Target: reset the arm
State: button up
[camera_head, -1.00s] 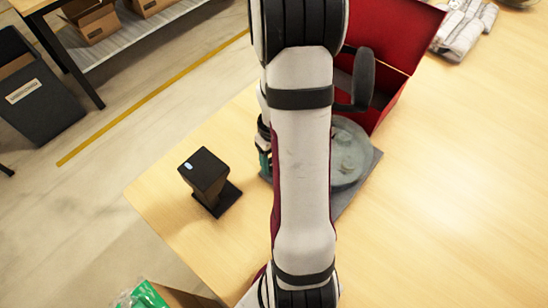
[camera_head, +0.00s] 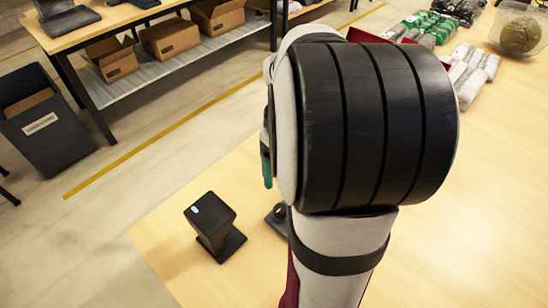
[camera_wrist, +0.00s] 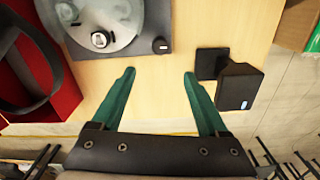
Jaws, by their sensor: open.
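My gripper (camera_wrist: 158,75) shows in the wrist view with its two green fingers spread wide apart and nothing between them. It is open above the pale wooden table (camera_wrist: 150,62). In the head view my arm fills the middle and hides most of the gripper.
A black scanner-like device on a stand (camera_head: 212,226) is near the table's left edge; it also shows in the wrist view (camera_wrist: 238,86). A dark scale-like device with a round metal plate (camera_wrist: 118,28) and a red box (camera_wrist: 62,92) are close by. Grey and green packages (camera_head: 440,25) lie at the back.

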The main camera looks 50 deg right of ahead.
jog(key=shift+r, duration=0.45)
jog(key=s+a+m+y, duration=0.1)
jog(key=s+a, duration=0.4)
jog(key=a, duration=0.7)
jog(key=s+a+r+m, duration=0.1)
jog(key=s+a, duration=0.3)
jog(key=a, duration=0.9)
jog(key=shift+s+m+y, duration=0.35)
jog(key=shift+m+y, duration=0.05)
jog(key=shift+m, duration=0.5)
